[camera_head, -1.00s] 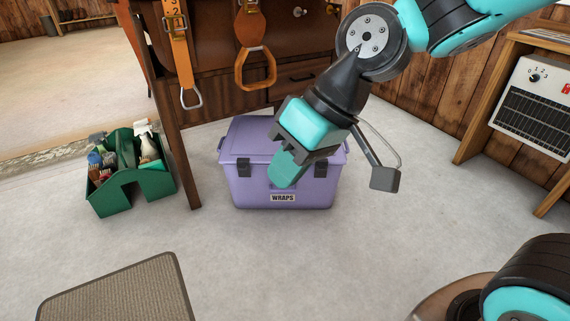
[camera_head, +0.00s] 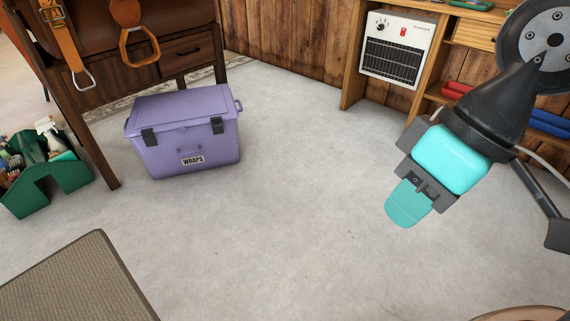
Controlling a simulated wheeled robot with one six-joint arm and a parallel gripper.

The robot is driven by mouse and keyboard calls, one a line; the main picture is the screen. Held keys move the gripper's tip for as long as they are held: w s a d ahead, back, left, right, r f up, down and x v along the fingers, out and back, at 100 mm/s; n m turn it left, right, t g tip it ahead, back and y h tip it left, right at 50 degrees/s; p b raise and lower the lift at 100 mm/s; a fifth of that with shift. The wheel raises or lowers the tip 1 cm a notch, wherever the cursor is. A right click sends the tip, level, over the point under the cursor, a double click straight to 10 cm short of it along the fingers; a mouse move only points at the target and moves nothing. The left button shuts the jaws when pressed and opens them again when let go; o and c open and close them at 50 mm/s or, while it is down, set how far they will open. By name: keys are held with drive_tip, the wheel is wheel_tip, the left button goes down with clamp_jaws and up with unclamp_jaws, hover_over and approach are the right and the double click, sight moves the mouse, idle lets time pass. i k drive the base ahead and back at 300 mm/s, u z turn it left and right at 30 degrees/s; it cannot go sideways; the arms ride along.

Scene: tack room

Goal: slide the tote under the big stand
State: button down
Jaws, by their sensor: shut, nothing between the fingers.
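The purple tote (camera_head: 186,137) labelled WRAPS stands upright on the floor with its lid closed and two dark latches in front. It is in front of the big dark wooden stand (camera_head: 88,130), to the right of that stand's near leg. The tote's back is close to the stand's drawer side; I cannot tell whether any of it is underneath. My gripper (camera_head: 408,205) is shut and empty. It hangs at the right of the view, well to the right of the tote and apart from it.
A green grooming caddy (camera_head: 48,188) sits left of the stand's near leg. A brown mat (camera_head: 78,285) lies at the lower left. A wooden bench (camera_head: 352,62) with a white heater (camera_head: 397,48) stands at the back right. The floor between tote and gripper is clear.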

sight(176, 154)
drive_tip(key=u, duration=0.6)
drive_tip(key=i, duration=0.35)
drive_tip(key=u, duration=0.75)
drive_tip(key=i, duration=1.25)
drive_tip(key=z, duration=0.9)
drive_tip(key=i, duration=0.3)
drive_tip(key=z, duration=0.2)
